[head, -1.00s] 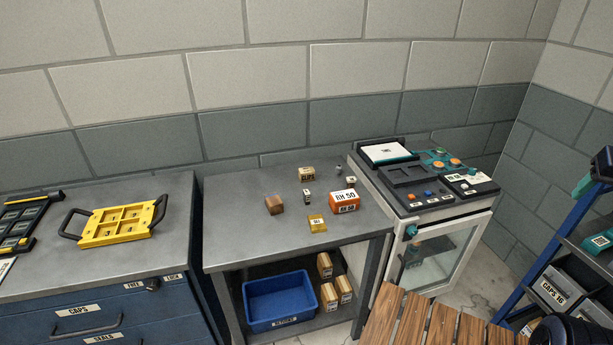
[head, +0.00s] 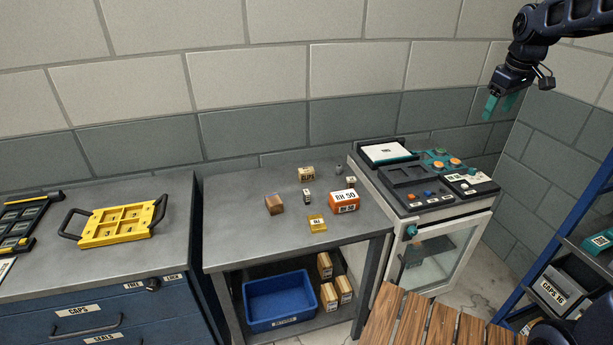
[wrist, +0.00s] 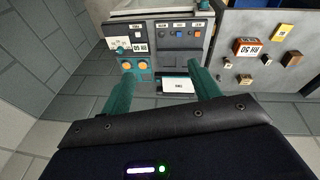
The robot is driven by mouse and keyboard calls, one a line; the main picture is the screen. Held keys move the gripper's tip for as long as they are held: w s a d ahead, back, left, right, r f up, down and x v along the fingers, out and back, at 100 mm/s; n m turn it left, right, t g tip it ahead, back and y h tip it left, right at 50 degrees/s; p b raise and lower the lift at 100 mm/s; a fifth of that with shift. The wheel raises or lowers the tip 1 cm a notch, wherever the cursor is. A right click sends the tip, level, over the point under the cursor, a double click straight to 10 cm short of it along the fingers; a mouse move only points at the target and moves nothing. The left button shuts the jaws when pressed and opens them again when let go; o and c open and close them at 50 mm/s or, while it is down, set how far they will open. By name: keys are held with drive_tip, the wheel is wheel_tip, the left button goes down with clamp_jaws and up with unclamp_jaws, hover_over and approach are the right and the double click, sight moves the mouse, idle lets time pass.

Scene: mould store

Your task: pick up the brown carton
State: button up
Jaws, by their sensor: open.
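The brown carton (head: 275,204) is a small plain cube on the left part of the grey bench (head: 232,238) in the head view. It stands apart from the other small goods there. My gripper (head: 500,106) is high at the upper right of the head view, in front of the wall and far from the carton. Its green fingers, also seen in the wrist view (wrist: 163,82), are apart with nothing between them.
An orange RH 50 box (head: 344,201), a yellow box (head: 317,223), a CLIPS box (head: 306,174) and a small white box (head: 307,196) stand right of the carton. A machine (head: 425,178) adjoins the bench. A blue bin (head: 281,300) sits below. A yellow tray (head: 115,226) lies left.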

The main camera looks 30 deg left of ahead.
drive_tip(key=w+a+f+n, duration=0.2)
drive_tip(key=w+a, duration=0.1)
drive_tip(key=a, duration=0.5)
drive_tip(key=w+a+f+n, duration=0.2)
drive_tip(key=w+a+n, duration=0.1)
drive_tip(key=a, duration=0.4)
drive_tip(key=n+g, duration=0.3)
drive_tip(key=n, duration=0.8)
hover_over(308, 170)
drive_tip(key=shift+h, duration=0.4)
wheel_tip(308, 170, down, 25)
drive_tip(key=shift+s+a+r, duration=0.1)
drive_tip(key=shift+a+r, duration=0.05)
drive_tip(key=shift+r, duration=0.05)
drive_tip(key=f, duration=1)
drive_tip(key=shift+w+f, duration=0.2)
drive_tip(key=shift+f, duration=0.05)
drive_tip(key=c, duration=1.1)
drive_tip(key=shift+r, duration=0.1)
